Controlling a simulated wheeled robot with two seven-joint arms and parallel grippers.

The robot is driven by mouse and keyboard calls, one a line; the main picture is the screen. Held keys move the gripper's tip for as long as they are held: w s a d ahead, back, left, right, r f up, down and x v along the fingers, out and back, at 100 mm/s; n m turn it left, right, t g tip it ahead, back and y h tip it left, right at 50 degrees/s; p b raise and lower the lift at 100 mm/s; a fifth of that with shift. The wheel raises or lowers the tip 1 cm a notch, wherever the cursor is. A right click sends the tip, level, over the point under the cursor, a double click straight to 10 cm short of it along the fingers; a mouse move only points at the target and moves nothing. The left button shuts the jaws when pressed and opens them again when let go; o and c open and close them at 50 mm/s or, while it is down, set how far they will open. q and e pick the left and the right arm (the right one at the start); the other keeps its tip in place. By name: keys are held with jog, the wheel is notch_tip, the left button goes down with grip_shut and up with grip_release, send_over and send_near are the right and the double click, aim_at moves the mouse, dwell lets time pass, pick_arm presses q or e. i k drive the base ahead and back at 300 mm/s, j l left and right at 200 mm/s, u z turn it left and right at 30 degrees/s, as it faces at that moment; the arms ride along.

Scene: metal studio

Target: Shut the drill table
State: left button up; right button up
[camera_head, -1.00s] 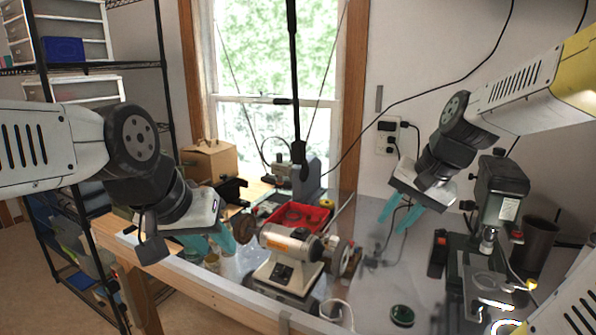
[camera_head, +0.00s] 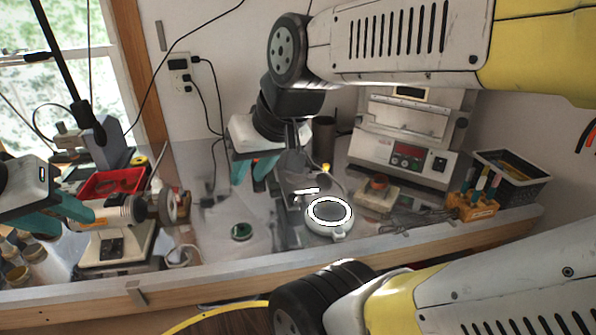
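The drill press is largely hidden behind my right gripper (camera_head: 252,172) and its wrist. A small grey plate with a bright highlight, which looks like the drill table (camera_head: 299,184), shows just to the right of and below that gripper. I cannot tell its angle clearly. My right gripper points down, with its two teal fingers apart and nothing seen between them. It appears apart from the plate. My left gripper (camera_head: 62,212) is at the left edge, near the bench grinder (camera_head: 120,225). Its teal fingers look apart, with nothing seen between them.
Right of the drill press are a round white-rimmed device (camera_head: 328,213), a grey machine with a control panel (camera_head: 400,150), an orange tool holder (camera_head: 472,207) and a black basket (camera_head: 515,175). A green round tin (camera_head: 241,231) lies on the bench, with bare surface around it.

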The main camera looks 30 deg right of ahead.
aim_at(292, 185)
jog(key=k+l+z, duration=0.1)
jog(key=z, duration=0.85)
